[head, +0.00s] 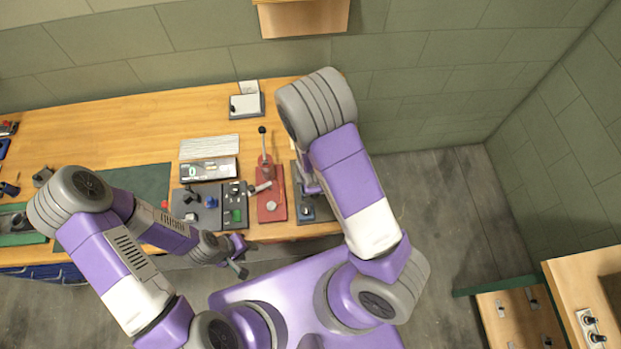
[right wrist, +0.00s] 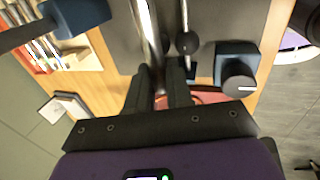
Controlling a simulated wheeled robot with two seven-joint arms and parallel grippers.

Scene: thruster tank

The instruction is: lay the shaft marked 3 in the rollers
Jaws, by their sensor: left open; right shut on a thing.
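My right gripper (right wrist: 159,84) is shut on a shiny metal shaft (right wrist: 150,30), which runs up from between its fingers in the right wrist view. No number on the shaft is readable. The shaft is over or beside a grey plate (right wrist: 215,22); I cannot tell whether it touches. In the head view my right arm mostly hides this gripper, above the dark grey fixture (head: 308,212) at the bench's right end. The rollers cannot be made out clearly. My left gripper (head: 240,268) is open and empty, just off the bench's front edge.
A red-based lever press (head: 271,207) stands left of the fixture. Trays of small parts (head: 208,170) lie further left on the bench. The bench's back left is mostly clear.

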